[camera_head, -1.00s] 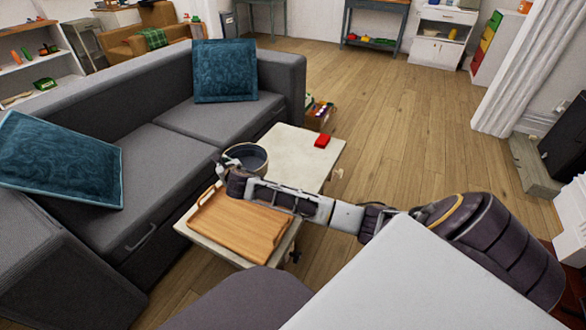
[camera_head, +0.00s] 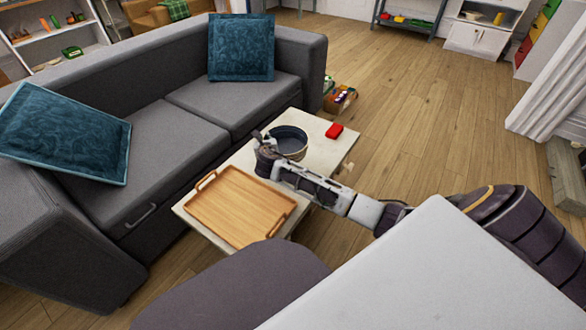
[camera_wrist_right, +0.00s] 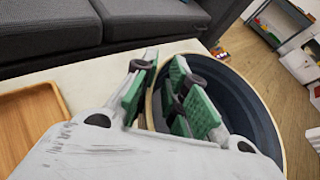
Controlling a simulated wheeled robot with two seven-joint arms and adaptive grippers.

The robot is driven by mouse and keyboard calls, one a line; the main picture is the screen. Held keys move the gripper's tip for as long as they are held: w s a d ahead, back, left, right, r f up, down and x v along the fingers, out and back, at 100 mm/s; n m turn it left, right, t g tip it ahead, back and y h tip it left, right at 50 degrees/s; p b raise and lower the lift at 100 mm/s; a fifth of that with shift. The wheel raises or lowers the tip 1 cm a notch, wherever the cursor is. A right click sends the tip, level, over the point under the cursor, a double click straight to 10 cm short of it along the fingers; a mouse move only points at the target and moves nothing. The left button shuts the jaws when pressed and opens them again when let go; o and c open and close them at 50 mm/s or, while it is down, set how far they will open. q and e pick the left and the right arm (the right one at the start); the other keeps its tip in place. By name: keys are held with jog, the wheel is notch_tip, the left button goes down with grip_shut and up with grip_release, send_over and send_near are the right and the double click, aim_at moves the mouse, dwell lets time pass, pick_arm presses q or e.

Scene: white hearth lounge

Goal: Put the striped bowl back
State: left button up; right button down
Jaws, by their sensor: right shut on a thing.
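The striped bowl (camera_head: 291,142) is dark navy with a pale rim and is at the far half of the low pale table (camera_head: 320,160). It also shows in the right wrist view (camera_wrist_right: 250,95). My right gripper (camera_head: 263,142) is at the bowl's left side, shut on its rim, with the green-padded fingers (camera_wrist_right: 172,95) on either side of the wall. The bowl looks upright; I cannot tell whether it rests on the table or hangs just above. The bowl's stripes are hard to make out. My left gripper is not in view.
A wooden tray (camera_head: 238,208) with handles lies on the table's near half. A small red object (camera_head: 334,131) sits near the far right edge. A grey sofa (camera_head: 170,140) with teal cushions (camera_head: 241,48) runs along the left. Open wooden floor (camera_head: 420,110) lies to the right.

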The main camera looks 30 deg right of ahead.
aim_at(286, 145)
jog(key=shift+s+d+m+h, duration=0.4)
jog(key=shift+d, duration=0.35)
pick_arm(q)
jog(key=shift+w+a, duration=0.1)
pick_arm(e)
jog(key=shift+f, duration=0.1)
jog(key=shift+f+b, duration=0.3)
jog(key=shift+f, duration=0.15)
notch_tip(286, 145, down, 4)
jog(key=shift+f+b, duration=0.1)
jog(key=shift+b, duration=1)
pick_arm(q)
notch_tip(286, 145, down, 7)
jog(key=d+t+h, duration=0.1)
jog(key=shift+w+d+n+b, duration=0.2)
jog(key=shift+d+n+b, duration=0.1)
pick_arm(e)
jog(key=shift+f, duration=0.55)
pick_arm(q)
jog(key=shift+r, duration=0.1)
